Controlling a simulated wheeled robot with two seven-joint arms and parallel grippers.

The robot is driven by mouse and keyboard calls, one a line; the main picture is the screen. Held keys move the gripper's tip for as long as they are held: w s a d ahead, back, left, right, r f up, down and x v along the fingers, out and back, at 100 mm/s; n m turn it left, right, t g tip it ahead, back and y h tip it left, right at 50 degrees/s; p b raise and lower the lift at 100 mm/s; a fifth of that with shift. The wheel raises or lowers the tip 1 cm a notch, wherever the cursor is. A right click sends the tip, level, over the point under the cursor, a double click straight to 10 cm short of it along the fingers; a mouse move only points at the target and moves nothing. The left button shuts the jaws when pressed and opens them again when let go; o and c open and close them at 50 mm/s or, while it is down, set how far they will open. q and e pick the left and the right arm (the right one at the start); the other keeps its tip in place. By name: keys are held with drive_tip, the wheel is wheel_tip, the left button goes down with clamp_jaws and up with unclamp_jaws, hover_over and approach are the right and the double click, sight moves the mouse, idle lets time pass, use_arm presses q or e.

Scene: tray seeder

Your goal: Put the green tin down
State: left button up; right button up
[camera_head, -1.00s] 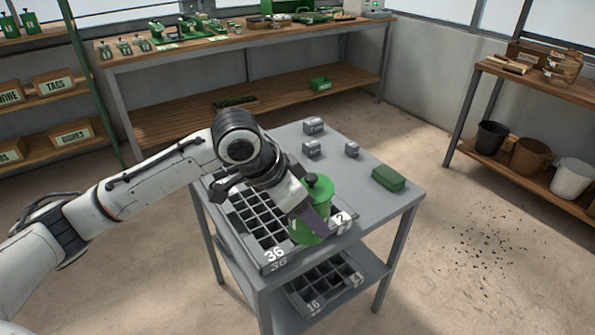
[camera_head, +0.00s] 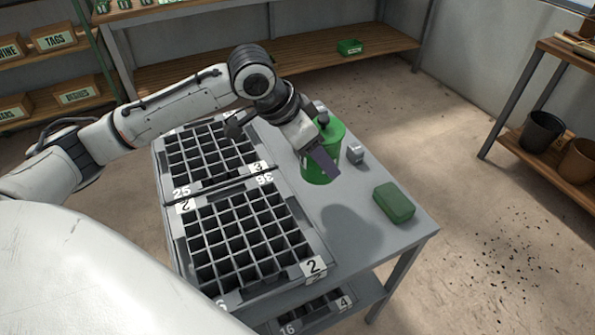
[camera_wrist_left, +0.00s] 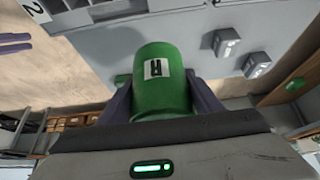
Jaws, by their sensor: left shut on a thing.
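The green tin (camera_head: 334,133), a cylinder with a dark knob on top, is held by my left gripper (camera_head: 320,158) over the grey table (camera_head: 375,245). A dark shadow lies on the tabletop in front of it, and the tin looks raised above the surface. In the left wrist view the tin (camera_wrist_left: 165,58) sits between the two fingers (camera_wrist_left: 160,105), with a white label marked with a letter facing the camera. The fingers are shut on its sides. My right gripper is not in view.
Two black seed trays (camera_head: 228,300) (camera_head: 172,128) fill the table's left side. A flat green box (camera_head: 394,202) lies at the right edge. A small grey block (camera_head: 356,152) stands right of the tin. Bare tabletop lies between the front tray and green box.

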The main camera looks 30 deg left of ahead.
sight(316, 168)
use_arm(q)
drive_tip(key=f, duration=0.4)
drive_tip(key=shift+s, duration=0.2)
drive_tip(key=shift+f+b, duration=0.55)
drive_tip(key=shift+f, duration=2.05)
drive_tip(key=o, duration=1.8)
drive_tip(key=shift+f, duration=0.15)
drive_tip(key=shift+o, duration=0.2)
drive_tip(key=p+v, duration=0.1)
drive_tip(key=v, duration=1.1)
